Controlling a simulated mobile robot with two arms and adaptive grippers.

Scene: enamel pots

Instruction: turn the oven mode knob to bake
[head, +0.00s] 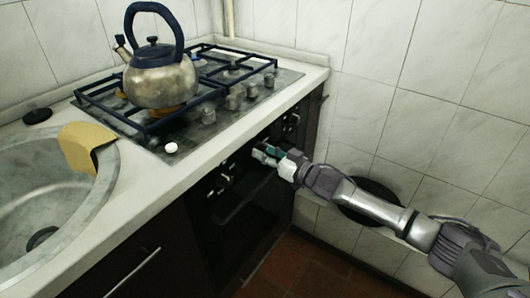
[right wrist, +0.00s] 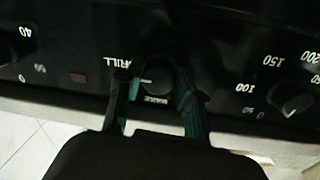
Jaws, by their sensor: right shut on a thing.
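The oven mode knob (right wrist: 157,78) is a dark round knob in the middle of the right wrist view. Its white pointer mark faces left, toward the "GRILL" label (right wrist: 124,60). Another small label (right wrist: 157,99), which looks like "BAKE", shows at the knob's lower edge. My right gripper (right wrist: 157,84) has its two green-padded fingers on either side of the knob and is shut on it. In the head view my right gripper (head: 265,154) is at the oven's front panel and hides the knob. My left gripper is not in view.
A temperature knob (right wrist: 297,103) is to the right and a timer-like knob (right wrist: 5,48) to the left. A kettle (head: 160,80) stands on the gas hob (head: 205,112). A sink (head: 45,190) with a yellow cloth (head: 88,142) is at left. A tiled wall (head: 430,70) bounds the right.

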